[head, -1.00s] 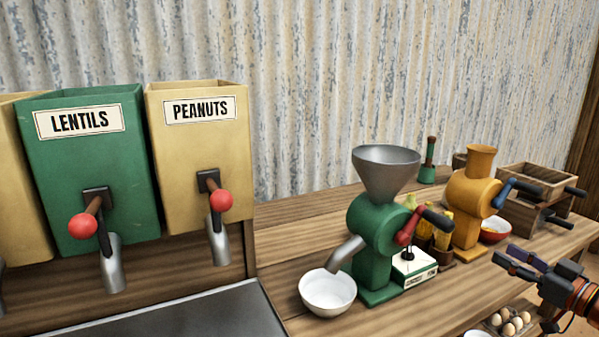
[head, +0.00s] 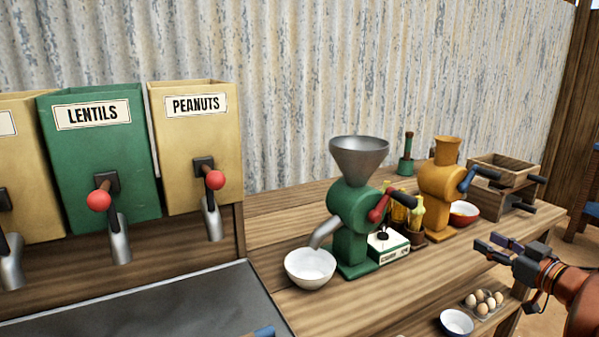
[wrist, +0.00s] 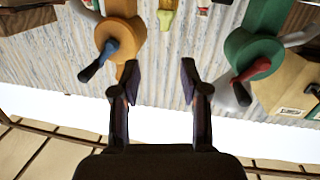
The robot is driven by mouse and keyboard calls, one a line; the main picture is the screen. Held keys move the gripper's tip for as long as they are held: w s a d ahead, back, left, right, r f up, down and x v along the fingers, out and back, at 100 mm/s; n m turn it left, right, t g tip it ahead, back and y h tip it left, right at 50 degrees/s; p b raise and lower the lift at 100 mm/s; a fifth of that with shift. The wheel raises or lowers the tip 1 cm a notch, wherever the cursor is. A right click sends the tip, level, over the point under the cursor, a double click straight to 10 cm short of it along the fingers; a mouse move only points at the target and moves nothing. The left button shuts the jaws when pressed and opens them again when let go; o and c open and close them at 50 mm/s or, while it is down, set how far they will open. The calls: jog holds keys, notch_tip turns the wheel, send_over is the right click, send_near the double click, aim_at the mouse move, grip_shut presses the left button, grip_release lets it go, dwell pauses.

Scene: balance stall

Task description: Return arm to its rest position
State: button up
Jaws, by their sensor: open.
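My gripper (head: 497,249) is at the right of the head view, off the counter's front side, with its fingers pointing left. In the wrist view my gripper (wrist: 158,82) has its two fingers apart with nothing between them. The orange mill (head: 438,190) and the green mill (head: 352,222) stand on the counter beyond it. The orange mill (wrist: 122,35) and the green mill (wrist: 258,50) also show in the wrist view, on either side of the fingers.
The wooden counter (head: 290,225) carries a white bowl (head: 310,268), a small scale (head: 388,246) and a red bowl (head: 464,213). Eggs in a tray (head: 483,302) and another white bowl (head: 456,322) lie below the gripper. Lentils (head: 98,165) and peanuts (head: 196,145) dispensers stand at left.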

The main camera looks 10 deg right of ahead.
jog(key=w+d+m+g+h, duration=0.2)
jog(key=w+m+g+h, duration=0.2)
jog(key=h, duration=0.4)
jog(key=s+a+f+m+g, duration=0.1)
jog(key=s+a+f+g, duration=0.45)
jog(key=s+a, duration=0.3)
jog(key=s+a+f+m+g, duration=0.1)
jog(key=s+a+f+g, duration=0.3)
jog(key=s+a+f, duration=0.5)
jog(key=s+a+n+g+y, duration=0.3)
jog(key=s+a+g+y, duration=0.25)
jog(key=s+a, duration=1.1)
jog(key=s+p+v, duration=0.2)
jog(key=p+v, duration=0.7)
jog(key=s+a+r+p+v, duration=0.1)
jog(key=s+p+v, duration=0.1)
jog(key=p+v, duration=0.8)
jog(key=shift+a+r+t+h, duration=0.3)
jog(key=shift+a+h, duration=0.05)
jog(key=shift+a, duration=0.15)
jog(key=shift+w, duration=0.1)
